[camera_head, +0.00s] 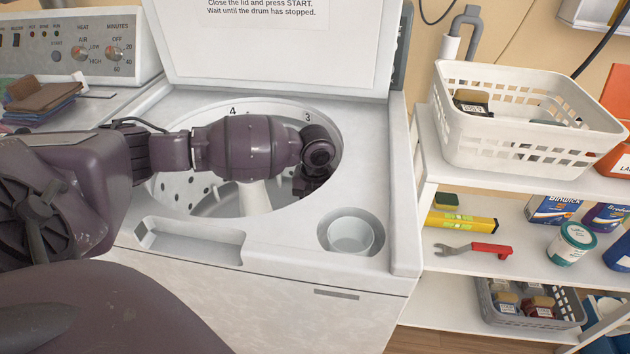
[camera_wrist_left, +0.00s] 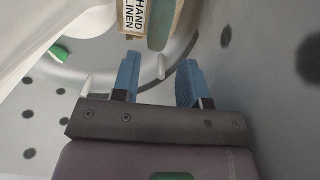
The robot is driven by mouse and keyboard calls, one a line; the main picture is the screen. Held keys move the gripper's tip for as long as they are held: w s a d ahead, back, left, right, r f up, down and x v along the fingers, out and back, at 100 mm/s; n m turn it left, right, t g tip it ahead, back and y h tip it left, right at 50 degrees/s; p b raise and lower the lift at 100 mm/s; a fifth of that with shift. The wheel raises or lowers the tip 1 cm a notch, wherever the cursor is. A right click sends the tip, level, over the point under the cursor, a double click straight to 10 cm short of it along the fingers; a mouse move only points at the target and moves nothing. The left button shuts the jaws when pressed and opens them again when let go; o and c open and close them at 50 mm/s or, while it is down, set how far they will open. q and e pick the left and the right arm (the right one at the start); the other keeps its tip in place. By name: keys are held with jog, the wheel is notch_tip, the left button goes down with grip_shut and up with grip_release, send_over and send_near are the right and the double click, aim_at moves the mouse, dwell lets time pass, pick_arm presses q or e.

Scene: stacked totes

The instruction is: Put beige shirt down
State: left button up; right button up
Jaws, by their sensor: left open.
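My left gripper (camera_wrist_left: 160,78) is open inside the washer drum, its two blue fingertips apart with nothing held between them. In the wrist view a beige and grey-green item (camera_wrist_left: 160,25) with a white tag reading "HAND LINEN" is just beyond the fingertips; I cannot tell for sure whether it is the beige shirt. In the head view my left arm reaches over the drum opening (camera_head: 283,116), and the fingers are hidden behind the wrist. My right gripper is not in view.
The washer's raised lid (camera_head: 285,50) stands behind the opening. A pile of folded cloths (camera_head: 42,97) lies on the machine at left. A white basket (camera_head: 525,120) with tagged items tops the shelf at right. A small green thing (camera_wrist_left: 59,53) shows in the drum.

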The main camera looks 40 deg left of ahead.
pick_arm(q)
notch_tip(320, 180, up, 13)
jog(key=p, duration=0.2)
jog(key=shift+f+p, duration=0.15)
jog(key=shift+p, duration=0.25)
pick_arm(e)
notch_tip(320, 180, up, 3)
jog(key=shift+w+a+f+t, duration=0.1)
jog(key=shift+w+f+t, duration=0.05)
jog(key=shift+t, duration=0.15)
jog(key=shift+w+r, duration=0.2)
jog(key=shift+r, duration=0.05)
